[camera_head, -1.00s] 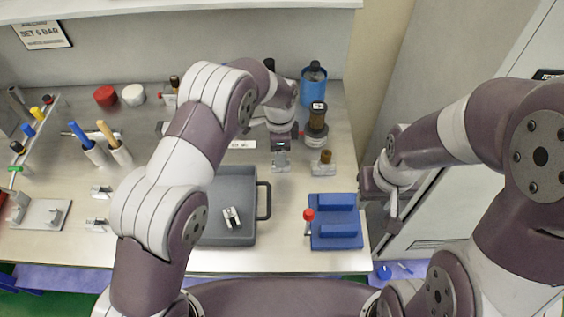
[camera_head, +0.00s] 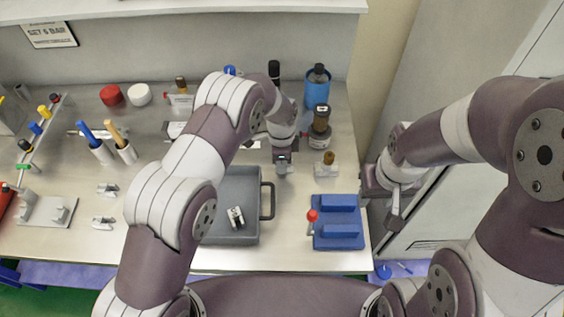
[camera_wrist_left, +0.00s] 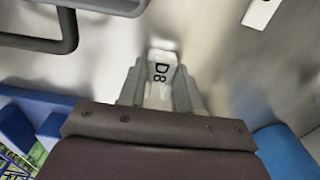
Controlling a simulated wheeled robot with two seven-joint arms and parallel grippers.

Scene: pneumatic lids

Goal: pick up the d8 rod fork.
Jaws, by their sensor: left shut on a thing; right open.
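The d8 rod fork (camera_wrist_left: 161,72) is a light grey metal piece marked "D8" in the left wrist view. It sits between the two fingers of my left gripper (camera_wrist_left: 160,88), which is shut on it. In the head view my left gripper (camera_head: 283,158) points down over the table with the fork (camera_head: 284,168) at its tip. I cannot tell how far the fork is above the table. My right gripper (camera_head: 393,208) is open and empty, beyond the table's right edge.
A grey tray (camera_head: 248,240) with a handle holds a small metal part. To the right are a blue fixture (camera_head: 338,238), a red-topped pin (camera_head: 312,216), a metal part with a brown knob (camera_head: 326,168), a dark cylinder (camera_head: 320,130) and a blue cup (camera_head: 317,92).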

